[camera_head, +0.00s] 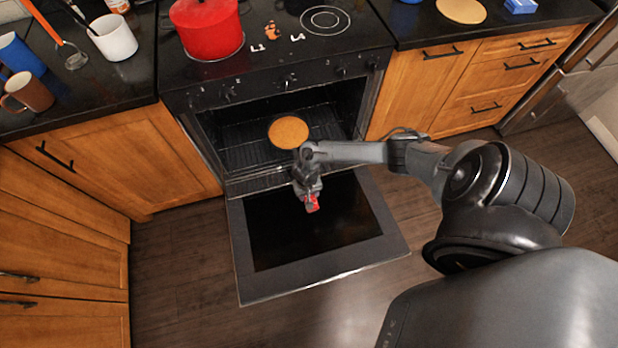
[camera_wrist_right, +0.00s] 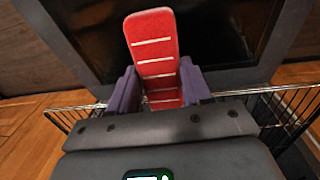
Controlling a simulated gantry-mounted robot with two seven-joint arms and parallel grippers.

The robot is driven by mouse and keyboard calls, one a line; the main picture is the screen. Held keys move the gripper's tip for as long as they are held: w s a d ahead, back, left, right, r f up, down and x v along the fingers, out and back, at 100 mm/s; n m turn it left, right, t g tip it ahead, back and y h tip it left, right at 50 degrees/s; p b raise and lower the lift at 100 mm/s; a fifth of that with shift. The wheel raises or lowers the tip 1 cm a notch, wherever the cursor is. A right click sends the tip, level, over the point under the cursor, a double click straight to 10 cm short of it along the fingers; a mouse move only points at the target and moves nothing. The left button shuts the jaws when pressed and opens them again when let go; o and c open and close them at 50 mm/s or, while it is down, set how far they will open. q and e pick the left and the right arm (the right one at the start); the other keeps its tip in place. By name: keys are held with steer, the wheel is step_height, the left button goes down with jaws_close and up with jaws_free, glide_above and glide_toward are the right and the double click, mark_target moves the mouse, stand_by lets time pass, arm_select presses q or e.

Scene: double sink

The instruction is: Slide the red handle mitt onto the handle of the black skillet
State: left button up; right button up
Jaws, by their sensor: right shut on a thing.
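The red handle mitt (camera_head: 312,204) is a flat red sleeve with pale stripes. It is held between the two fingers of my right gripper (camera_head: 307,188), above the open oven door. In the right wrist view the mitt (camera_wrist_right: 151,45) sticks out beyond the fingers (camera_wrist_right: 158,88). The black skillet (camera_head: 271,142) sits in the oven with a round golden-brown bake filling it. My right wrist covers the area in front of the skillet, so its handle cannot be made out. The mitt appears apart from the skillet. My left gripper is not in view.
The oven door (camera_head: 380,215) is folded down, with a wire rack (camera_head: 238,133) inside the oven. A red pot (camera_head: 207,28) stands on the stovetop. Mugs (camera_head: 30,92) stand on the left counter. Wooden cabinets flank the oven.

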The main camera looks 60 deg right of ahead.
steer(key=shift+w+f, duration=0.15)
steer(key=shift+f, duration=0.35)
steer(key=shift+w+d+b, duration=0.65)
steer(key=shift+w+d, duration=0.35)
steer(key=shift+d, duration=0.15)
steer(key=shift+w+d+b, duration=1.9)
steer(key=shift+w+d, duration=0.45)
steer(key=shift+d, duration=0.25)
steer(key=shift+w+d+b, duration=0.85)
steer(key=shift+d+b, duration=0.15)
steer(key=shift+b, duration=0.05)
steer(key=shift+r, duration=0.1)
steer(key=shift+w+d, duration=0.1)
steer(key=o, duration=1.3)
